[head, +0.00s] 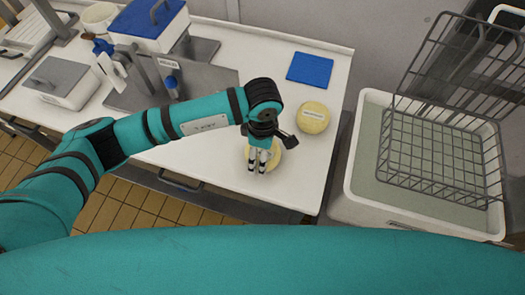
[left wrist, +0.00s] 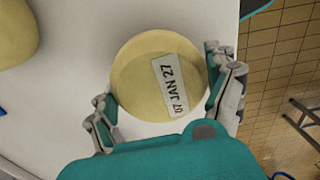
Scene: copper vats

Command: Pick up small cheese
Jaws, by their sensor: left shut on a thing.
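The small cheese (head: 276,156) is a round pale-yellow wheel near the front edge of the white table. In the left wrist view the small cheese (left wrist: 140,75) lies between the two fingers and bears a white label reading "07 JAN 27". My left gripper (head: 262,162) is over the cheese and shut on it, one finger at each side. I cannot tell whether the cheese touches the table. My right gripper is not in view.
A bigger labelled cheese (head: 313,117) sits close behind and right. A blue cloth (head: 310,69) lies farther back on the white table (head: 335,75). A wire basket (head: 440,150) stands over a white tub of greenish liquid (head: 365,150) at right. Boxes and metal equipment crowd the left.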

